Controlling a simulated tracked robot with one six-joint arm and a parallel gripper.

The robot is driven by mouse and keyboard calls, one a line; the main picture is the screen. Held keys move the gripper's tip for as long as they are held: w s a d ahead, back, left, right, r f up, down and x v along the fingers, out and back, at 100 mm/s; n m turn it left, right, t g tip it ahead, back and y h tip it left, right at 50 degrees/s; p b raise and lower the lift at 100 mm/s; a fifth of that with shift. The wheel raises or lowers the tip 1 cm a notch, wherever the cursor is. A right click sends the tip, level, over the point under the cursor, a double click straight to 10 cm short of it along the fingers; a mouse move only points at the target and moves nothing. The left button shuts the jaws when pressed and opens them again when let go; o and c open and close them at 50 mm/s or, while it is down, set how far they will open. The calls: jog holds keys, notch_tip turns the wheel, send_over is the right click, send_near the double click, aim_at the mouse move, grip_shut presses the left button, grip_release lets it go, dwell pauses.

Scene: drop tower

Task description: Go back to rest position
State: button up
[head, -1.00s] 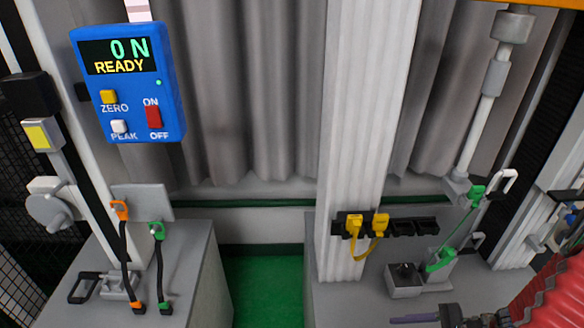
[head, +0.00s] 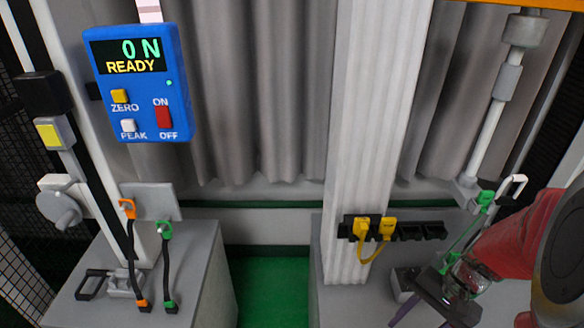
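My gripper (head: 418,318) is at the lower right of the head view, at the end of my red arm. Its two dark fingers point down and to the left and look spread apart, with nothing seen between them. The fingertips are close to the bottom edge of the picture. The gripper covers part of a grey block (head: 399,285) on the right bench. Whether it touches the block cannot be told.
Yellow-ended cable (head: 362,228) hangs on a black rack (head: 412,231) on the pillar. A green cable (head: 484,200) is behind my arm. A blue force display (head: 138,85) reads 0 N, READY. Green floor (head: 270,285) lies between benches.

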jog(key=a+r+n+t+h, duration=0.2)
jog(key=a+r+n, duration=0.3)
jog(key=r, duration=0.4)
jog(key=a+r+n+t+h, duration=0.2)
jog(key=a+r+n+t, duration=0.2)
jog(key=a+r, duration=0.3)
notch_tip(320, 180, up, 3)
jog(key=shift+w+a+f+n, duration=0.15)
jog(key=shift+a+n, duration=0.1)
jog(key=shift+n, duration=0.15)
jog(key=shift+c, duration=0.6)
